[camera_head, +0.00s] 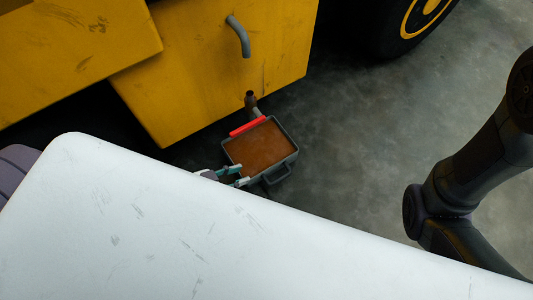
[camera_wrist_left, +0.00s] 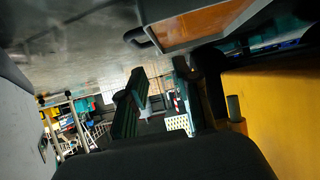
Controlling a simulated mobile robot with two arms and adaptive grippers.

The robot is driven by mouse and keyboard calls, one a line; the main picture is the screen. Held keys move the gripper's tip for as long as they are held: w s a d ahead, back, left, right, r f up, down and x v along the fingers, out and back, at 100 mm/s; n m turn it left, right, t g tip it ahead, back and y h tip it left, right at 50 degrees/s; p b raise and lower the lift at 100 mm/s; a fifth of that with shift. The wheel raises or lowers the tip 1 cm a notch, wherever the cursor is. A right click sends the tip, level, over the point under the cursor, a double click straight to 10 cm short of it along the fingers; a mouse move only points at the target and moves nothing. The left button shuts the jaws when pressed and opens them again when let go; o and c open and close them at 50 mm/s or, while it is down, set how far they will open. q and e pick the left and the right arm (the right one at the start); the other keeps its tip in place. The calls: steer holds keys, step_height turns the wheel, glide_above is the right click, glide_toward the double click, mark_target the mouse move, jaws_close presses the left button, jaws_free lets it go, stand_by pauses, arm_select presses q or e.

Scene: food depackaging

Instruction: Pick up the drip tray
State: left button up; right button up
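The drip tray (camera_head: 290,134) is a grey rectangular pan holding brown-orange liquid, on the floor beside the yellow machine. It has a grey handle (camera_head: 277,176) on its near side and a red strip on its far-left side. In the left wrist view the tray (camera_wrist_left: 205,38) shows at the top, beyond the fingertips. My left gripper (camera_head: 236,175) is at the tray's near-left corner, partly hidden by the white surface. In the wrist view my left gripper (camera_wrist_left: 160,85) has its fingers apart with nothing seen between them. My right gripper is out of view.
A yellow machine (camera_head: 210,70) with a grey hose (camera_head: 239,36) stands behind the tray, and a brown-tipped pipe (camera_head: 251,101) is at the tray's far edge. A white surface (camera_head: 130,220) covers the foreground. The concrete floor (camera_head: 370,130) right of the tray is clear.

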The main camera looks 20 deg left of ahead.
mark_target(273, 167)
arm_select(q)
steer(key=x, duration=0.9)
steer(key=b+x, duration=0.1)
steer(key=x, duration=0.2)
steer(key=shift+d+f+b, duration=0.3)
steer(key=shift+f+b, duration=0.05)
steer(key=shift+f, duration=0.1)
steer(key=shift+w+d+f, duration=0.25)
steer(key=shift+w+d, duration=0.05)
steer(key=shift+w, duration=0.05)
jaws_close()
steer(key=shift+r, duration=0.1)
